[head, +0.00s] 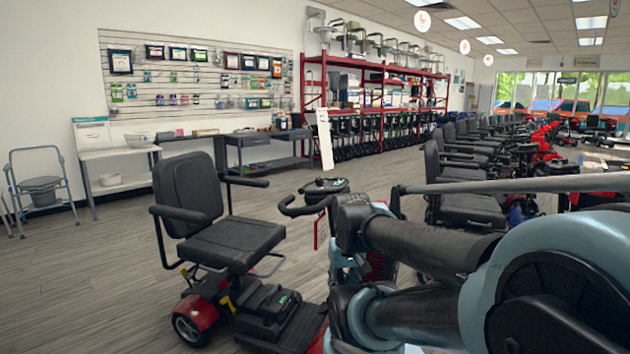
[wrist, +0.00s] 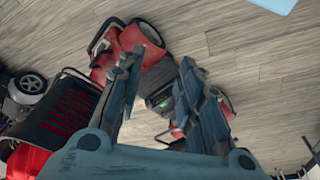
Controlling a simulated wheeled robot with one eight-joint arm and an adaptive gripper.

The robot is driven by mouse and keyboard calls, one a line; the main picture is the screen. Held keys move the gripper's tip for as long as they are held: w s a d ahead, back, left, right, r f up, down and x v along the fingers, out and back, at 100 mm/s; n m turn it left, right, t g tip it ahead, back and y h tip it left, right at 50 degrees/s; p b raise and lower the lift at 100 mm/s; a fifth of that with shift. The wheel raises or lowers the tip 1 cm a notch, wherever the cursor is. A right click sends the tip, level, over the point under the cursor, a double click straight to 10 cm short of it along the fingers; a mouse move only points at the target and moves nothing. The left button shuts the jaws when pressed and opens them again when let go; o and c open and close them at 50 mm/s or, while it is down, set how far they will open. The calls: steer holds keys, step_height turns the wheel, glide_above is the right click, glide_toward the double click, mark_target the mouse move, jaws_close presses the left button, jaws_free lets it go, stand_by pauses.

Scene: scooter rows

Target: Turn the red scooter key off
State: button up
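The red scooter with a black seat (head: 208,220) stands left of centre in the head view, its front partly behind my arm. Its tiller console (head: 325,187) and black handlebar loop show just left of my arm; a white tag stands above them. I cannot make out the key in either view. In the wrist view my gripper (wrist: 160,62) has its two fingers spread with a gap between them, empty. Beyond the gap lie red scooter body parts (wrist: 125,42) and a dark deck with a small green light. My fingertips are not clear in the head view.
A row of parked scooters (head: 475,200) stands on the right, behind my arm. A white side table (head: 118,153) and a grey walker-like commode (head: 40,185) stand at the left wall. Red shelving (head: 375,75) fills the back. Grey floor (head: 90,270) is clear at the left.

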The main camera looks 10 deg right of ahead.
steer(key=shift+o, duration=0.8)
steer(key=shift+w, duration=0.15)
steer(key=shift+o, duration=1.2)
steer(key=shift+s+r, duration=0.25)
steer(key=shift+r, duration=0.05)
step_height(320, 180, up, 33)
steer(key=m+g+h, duration=0.1)
steer(key=m+h, duration=0.4)
steer(key=m, duration=0.7)
glide_above(319, 183)
steer(key=a, duration=0.7)
steer(key=x, duration=1.7)
steer(key=shift+s+a+f, duration=0.2)
steer(key=shift+s+a, duration=0.15)
